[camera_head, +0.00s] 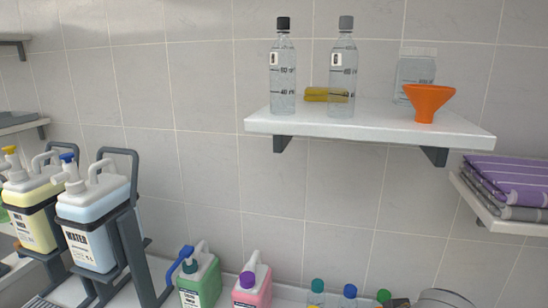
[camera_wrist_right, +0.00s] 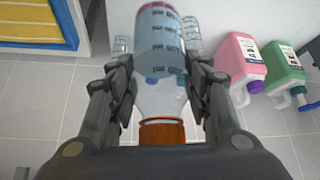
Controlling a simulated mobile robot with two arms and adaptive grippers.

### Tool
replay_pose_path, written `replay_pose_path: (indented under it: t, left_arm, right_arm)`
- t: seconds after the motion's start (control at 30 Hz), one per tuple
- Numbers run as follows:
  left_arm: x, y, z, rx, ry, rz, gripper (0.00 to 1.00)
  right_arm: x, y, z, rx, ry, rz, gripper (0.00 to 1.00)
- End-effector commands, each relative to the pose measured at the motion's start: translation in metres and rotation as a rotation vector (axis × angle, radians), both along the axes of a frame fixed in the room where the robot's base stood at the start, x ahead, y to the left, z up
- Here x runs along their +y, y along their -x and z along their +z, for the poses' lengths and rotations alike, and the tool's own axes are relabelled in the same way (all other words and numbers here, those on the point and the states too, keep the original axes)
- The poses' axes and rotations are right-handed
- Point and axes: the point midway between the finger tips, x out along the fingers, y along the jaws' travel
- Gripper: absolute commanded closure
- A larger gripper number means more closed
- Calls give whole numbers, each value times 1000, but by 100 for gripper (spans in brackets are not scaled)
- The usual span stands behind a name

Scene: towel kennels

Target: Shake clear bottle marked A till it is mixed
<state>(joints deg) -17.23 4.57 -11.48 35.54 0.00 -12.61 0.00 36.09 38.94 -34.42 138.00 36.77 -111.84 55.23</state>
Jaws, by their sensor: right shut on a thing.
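In the right wrist view my right gripper (camera_wrist_right: 160,78) is shut on a clear bottle (camera_wrist_right: 160,45) with an orange cap (camera_wrist_right: 162,132). The cap end points toward the wrist and the base points away. Dark graduation marks and pale bluish contents show through its wall; I cannot make out a letter A on it. In the head view two clear bottles stand upright on the wall shelf, one with a black cap (camera_head: 283,75) and one with a grey cap (camera_head: 342,75). Their small white labels are too small to read. My left gripper is not in view.
The wall shelf (camera_head: 370,128) also holds an orange funnel (camera_head: 428,100), a yellow sponge (camera_head: 325,94) and a clear jar (camera_head: 414,70). Below stand a green jug (camera_head: 200,283), a pink jug (camera_head: 252,287) and pump canisters (camera_head: 92,220). Purple towels (camera_head: 510,180) lie at right.

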Motion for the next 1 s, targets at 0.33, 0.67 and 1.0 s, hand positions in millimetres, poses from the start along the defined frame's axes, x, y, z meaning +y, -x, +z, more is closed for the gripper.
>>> replay_pose_path:
  t: [0.33,0.67,1.0]
  left_arm:
    - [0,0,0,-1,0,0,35]
    - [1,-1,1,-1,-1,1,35]
    - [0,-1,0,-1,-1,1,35]
  right_arm:
    - [-1,-1,60,-5,3,-2,76]
    - [-1,-3,11,-14,0,-2,76]
    - [0,1,41,9,-1,0,76]
